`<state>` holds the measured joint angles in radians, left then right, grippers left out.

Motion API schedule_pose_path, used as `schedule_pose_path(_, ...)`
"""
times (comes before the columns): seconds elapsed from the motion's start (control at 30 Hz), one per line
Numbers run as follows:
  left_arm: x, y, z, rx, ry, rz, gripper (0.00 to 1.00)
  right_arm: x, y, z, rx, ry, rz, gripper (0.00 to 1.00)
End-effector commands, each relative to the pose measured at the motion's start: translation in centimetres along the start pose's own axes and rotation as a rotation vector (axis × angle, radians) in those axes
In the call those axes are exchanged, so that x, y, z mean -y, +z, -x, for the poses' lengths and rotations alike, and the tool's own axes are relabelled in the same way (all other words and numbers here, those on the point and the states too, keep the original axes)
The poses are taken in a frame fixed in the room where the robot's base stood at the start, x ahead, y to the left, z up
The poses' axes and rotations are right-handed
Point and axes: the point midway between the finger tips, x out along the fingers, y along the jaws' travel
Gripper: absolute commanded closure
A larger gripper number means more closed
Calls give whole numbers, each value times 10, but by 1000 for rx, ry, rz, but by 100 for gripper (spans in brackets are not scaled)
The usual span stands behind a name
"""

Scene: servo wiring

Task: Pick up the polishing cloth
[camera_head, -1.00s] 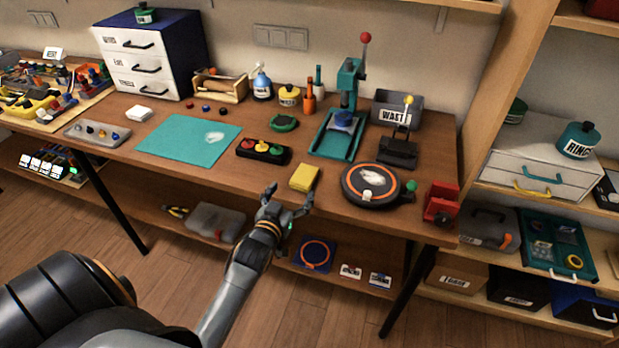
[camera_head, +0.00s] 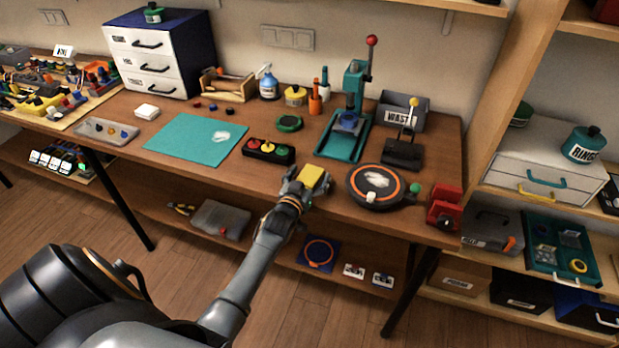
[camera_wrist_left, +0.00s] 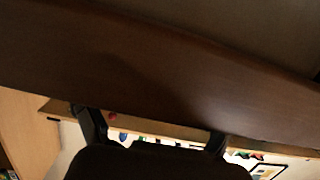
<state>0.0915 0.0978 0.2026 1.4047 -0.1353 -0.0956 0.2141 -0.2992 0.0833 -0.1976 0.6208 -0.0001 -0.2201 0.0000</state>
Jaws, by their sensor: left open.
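The yellow polishing cloth (camera_head: 312,176) lies at the front edge of the wooden workbench (camera_head: 225,172), left of the round polishing wheel (camera_head: 374,186). My left gripper (camera_head: 304,188) is at the bench's front edge, right at the cloth. Its fingers are open and overlap the cloth's near side in the head view; I cannot tell whether they touch it. In the left wrist view the two open fingers (camera_wrist_left: 153,138) frame no visible cloth. My right gripper is not in view.
A button box (camera_head: 269,151) stands behind and left of the cloth, with a teal mat (camera_head: 190,140) farther left. A teal press (camera_head: 350,120) stands behind. A red vise-like block (camera_head: 444,207) is at the right front corner. A lower shelf (camera_head: 165,203) runs beneath the bench.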

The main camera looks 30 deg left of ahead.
Motion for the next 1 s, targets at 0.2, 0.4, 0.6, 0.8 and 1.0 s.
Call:
schedule_pose_path(0.2,0,0,0,0,0,0,48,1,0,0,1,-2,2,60)
schedule_pose_path(0.4,0,0,0,0,0,0,67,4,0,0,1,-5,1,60)
schedule_pose_path(0.6,0,0,0,0,0,0,68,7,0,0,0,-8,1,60)
schedule_pose_path(0.8,0,-11,2,-2,0,-1,68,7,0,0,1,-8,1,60)
schedule_pose_path(1.0,5,-40,16,-2,-1,-2,68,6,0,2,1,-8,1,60)
